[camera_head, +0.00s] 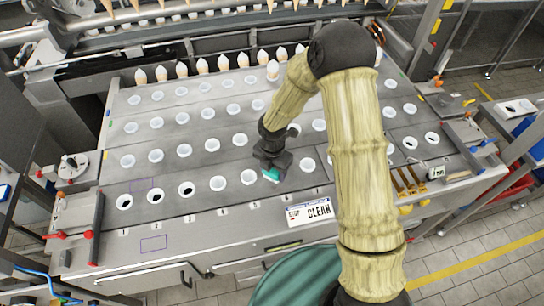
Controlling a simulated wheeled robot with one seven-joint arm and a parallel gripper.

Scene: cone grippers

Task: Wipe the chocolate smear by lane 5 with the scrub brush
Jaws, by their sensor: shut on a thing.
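My gripper (272,160) points down over the front of the grey lane plate (225,160), just right of the lane 5 front hole. It is shut on the scrub brush, whose teal-green part (271,175) shows below the fingers. The brush is at or just above the plate; I cannot tell whether it touches. The lane 5 label (254,205) is on the front edge, a little nearer than the brush. I cannot make out the chocolate smear; my gripper and brush may hide it.
Rows of round holes cover the plate, several with white liners. Filled cones (181,69) stand along the back. A CLEAN sign (309,212) is on the front edge. Yellow-handled tools (408,184) lie at the right. My arm hides part of the right lanes.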

